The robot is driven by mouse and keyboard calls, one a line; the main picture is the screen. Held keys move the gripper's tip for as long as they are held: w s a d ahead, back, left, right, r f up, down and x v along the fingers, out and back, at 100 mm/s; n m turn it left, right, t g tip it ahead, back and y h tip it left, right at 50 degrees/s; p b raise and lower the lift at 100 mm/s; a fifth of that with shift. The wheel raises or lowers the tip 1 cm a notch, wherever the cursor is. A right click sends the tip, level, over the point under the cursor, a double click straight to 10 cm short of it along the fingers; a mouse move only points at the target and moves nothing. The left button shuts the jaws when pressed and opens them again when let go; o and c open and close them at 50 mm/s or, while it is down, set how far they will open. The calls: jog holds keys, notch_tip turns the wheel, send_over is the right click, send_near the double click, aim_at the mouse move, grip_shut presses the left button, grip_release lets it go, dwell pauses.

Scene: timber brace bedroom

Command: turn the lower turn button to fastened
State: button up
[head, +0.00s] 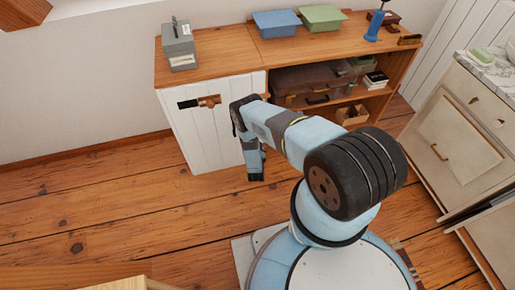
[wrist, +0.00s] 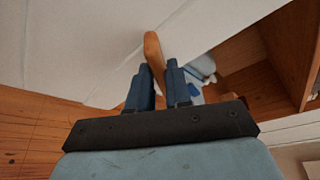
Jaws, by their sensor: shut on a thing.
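In the wrist view the wooden turn button (wrist: 153,44) is a short orange-brown bar with a rounded end, lying against the white door panel (wrist: 85,45). My gripper (wrist: 161,70) is shut on it, with one dark blue finger on each side and its rounded end showing beyond the fingertips. In the head view the white planked door (head: 216,135) closes the left part of the low wooden cabinet. My arm covers the door's right edge there, so the turn button and the fingertips are hidden. I cannot tell how the button stands against the frame.
A black and copper-brown fitting (head: 200,102) is on the door's upper part. The cabinet top holds a grey box (head: 179,47), a blue tub (head: 276,23) and a green tub (head: 323,17). A brown case (head: 312,84) lies on the open shelf. Floor in front is clear.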

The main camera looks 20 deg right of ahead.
grip_shut()
jog(key=shift+a+f+n+t+h, duration=0.1)
jog(key=shift+n+t+h, duration=0.3)
jog(key=shift+n, duration=0.7)
jog(key=o, duration=0.6)
grip_release()
jog(key=shift+s, duration=0.15)
jog(key=v, duration=1.3)
jog(key=shift+s+a, duration=0.2)
